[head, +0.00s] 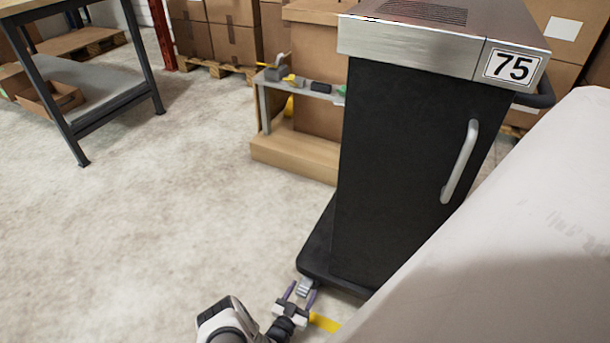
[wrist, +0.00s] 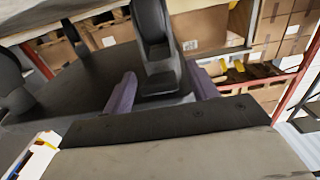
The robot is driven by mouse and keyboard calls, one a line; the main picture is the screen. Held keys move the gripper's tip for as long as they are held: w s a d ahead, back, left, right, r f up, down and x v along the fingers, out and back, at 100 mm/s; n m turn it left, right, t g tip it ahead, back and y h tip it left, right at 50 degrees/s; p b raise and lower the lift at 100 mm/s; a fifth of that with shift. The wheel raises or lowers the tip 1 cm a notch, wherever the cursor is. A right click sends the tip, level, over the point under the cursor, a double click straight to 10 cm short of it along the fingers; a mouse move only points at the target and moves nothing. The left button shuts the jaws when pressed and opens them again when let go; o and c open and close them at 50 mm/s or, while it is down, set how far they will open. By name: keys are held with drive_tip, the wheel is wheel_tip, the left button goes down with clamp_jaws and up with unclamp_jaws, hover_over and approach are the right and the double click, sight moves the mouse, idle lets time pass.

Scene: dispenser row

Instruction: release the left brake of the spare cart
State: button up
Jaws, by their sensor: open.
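The cart (head: 410,160) is a tall black cabinet with a steel top, a number 75 plate and a dark base. A small light-grey pedal (head: 304,286) sticks out at the base's near left corner, low by the floor. My gripper (head: 301,291) is open there, its two purple fingers on either side of the pedal. In the wrist view my gripper (wrist: 161,78) is also open, with a dark caster (wrist: 155,40) beyond and between the fingers. I cannot tell whether the fingers touch the pedal. The pedal's setting is not clear.
A large pale surface (head: 520,220) fills the lower right of the head view, close to the cart. A yellow floor mark (head: 325,322) lies beside my gripper. A workbench (head: 90,80) and cardboard boxes (head: 215,30) stand behind. The floor at left is clear.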

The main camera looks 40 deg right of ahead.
drive_tip(key=shift+x, duration=1.15)
clamp_jaws()
drive_tip(key=shift+s, duration=0.1)
